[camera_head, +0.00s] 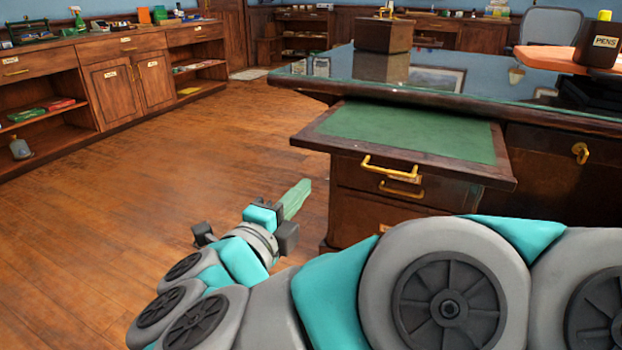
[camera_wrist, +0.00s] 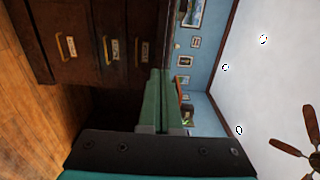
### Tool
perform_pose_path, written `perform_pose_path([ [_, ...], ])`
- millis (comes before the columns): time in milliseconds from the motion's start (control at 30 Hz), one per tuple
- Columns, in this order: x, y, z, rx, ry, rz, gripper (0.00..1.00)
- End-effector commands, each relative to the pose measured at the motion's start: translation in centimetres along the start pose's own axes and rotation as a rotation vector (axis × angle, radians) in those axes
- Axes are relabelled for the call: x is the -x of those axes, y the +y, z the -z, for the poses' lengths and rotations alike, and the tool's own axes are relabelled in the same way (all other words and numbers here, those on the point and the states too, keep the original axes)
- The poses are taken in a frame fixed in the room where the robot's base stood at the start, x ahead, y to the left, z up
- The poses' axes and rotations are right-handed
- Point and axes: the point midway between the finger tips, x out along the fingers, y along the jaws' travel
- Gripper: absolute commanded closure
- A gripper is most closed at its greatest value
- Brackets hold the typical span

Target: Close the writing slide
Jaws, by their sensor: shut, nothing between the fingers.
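The writing slide (camera_head: 410,135) is a dark wood board with a green top. It sticks out from under the top of the desk (camera_head: 440,88) in the head view. A brass handle (camera_head: 400,168) is at its front edge. My gripper (camera_head: 305,186) is to the left of the slide's front in the picture, apart from the handle. Its green fingers are shut together and empty, and they also show in the wrist view (camera_wrist: 160,75). I cannot make out the slide clearly in the wrist view.
Drawers with brass handles (camera_wrist: 68,47) show sideways in the wrist view. A brass-handled drawer (camera_head: 400,188) sits under the slide. A wooden box (camera_head: 384,36) stands on the desk. Low bookcases (camera_head: 130,85) line the left wall. The wood floor (camera_head: 180,160) between is clear.

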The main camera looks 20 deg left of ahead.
Motion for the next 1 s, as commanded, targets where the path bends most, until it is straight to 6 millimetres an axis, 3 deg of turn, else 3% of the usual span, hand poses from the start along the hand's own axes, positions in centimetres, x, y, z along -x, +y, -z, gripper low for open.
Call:
perform_pose_path([
  [700, -11.2, 0.2, 0.1, 0.001, 0.002, -0.001, 1.00],
  [1000, -13.2, 0.0, 0.0, 0.000, -0.002, 0.000, 1.00],
])
